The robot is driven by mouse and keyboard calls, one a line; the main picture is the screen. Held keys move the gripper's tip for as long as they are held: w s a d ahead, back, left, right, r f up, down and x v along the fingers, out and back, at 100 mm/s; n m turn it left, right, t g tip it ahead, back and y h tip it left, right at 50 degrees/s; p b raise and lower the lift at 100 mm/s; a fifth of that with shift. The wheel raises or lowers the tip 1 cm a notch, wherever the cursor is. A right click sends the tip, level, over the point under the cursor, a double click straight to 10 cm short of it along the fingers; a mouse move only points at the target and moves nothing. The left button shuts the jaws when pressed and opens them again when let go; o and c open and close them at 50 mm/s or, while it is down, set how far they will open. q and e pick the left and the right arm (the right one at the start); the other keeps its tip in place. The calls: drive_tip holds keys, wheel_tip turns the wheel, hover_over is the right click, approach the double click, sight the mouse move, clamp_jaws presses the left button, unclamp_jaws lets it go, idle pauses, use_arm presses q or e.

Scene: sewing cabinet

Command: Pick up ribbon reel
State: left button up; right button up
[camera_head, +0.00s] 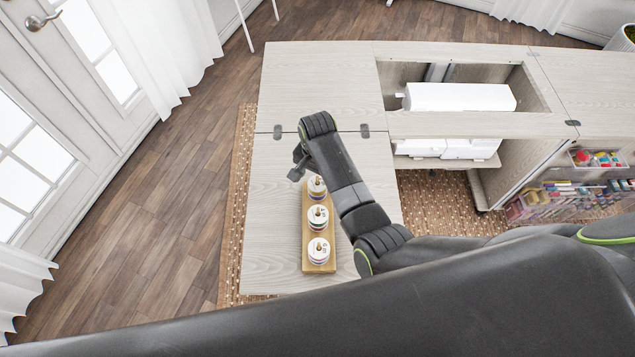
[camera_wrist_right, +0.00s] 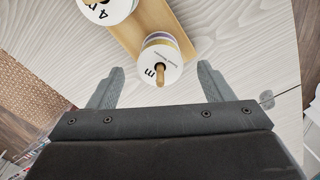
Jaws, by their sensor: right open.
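Several white ribbon reels stand on pegs in a row on a wooden board (camera_head: 308,264) on the cabinet's left leaf. In the head view I see a near reel (camera_head: 318,250), a middle reel (camera_head: 318,216) and a far reel (camera_head: 317,187), which my right arm partly covers. My right gripper (camera_head: 298,165) is at the far end of the board. In the right wrist view the open gripper (camera_wrist_right: 161,85) has its fingers on either side of, and short of, a reel (camera_wrist_right: 160,62) marked "m" with a peg through it. Another reel (camera_wrist_right: 105,8) is cut off at the top. My left gripper is not in view.
The pale wooden cabinet top (camera_head: 315,80) has a recess holding a white machine (camera_head: 460,97). Shelves with colourful sewing supplies (camera_head: 560,198) stand at the right. The leaf is bare left of the board. Dark wood floor and a woven rug lie below.

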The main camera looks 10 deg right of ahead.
drive_tip(key=shift+f, duration=0.85)
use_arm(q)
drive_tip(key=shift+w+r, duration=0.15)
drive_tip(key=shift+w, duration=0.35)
use_arm(e)
drive_tip(key=shift+f, duration=0.25)
drive_tip(key=c, duration=1)
drive_tip(key=shift+c, duration=0.2)
wheel_tip(320, 180, up, 10)
drive_tip(key=shift+r+b, duration=0.1)
drive_tip(key=shift+b, duration=0.55)
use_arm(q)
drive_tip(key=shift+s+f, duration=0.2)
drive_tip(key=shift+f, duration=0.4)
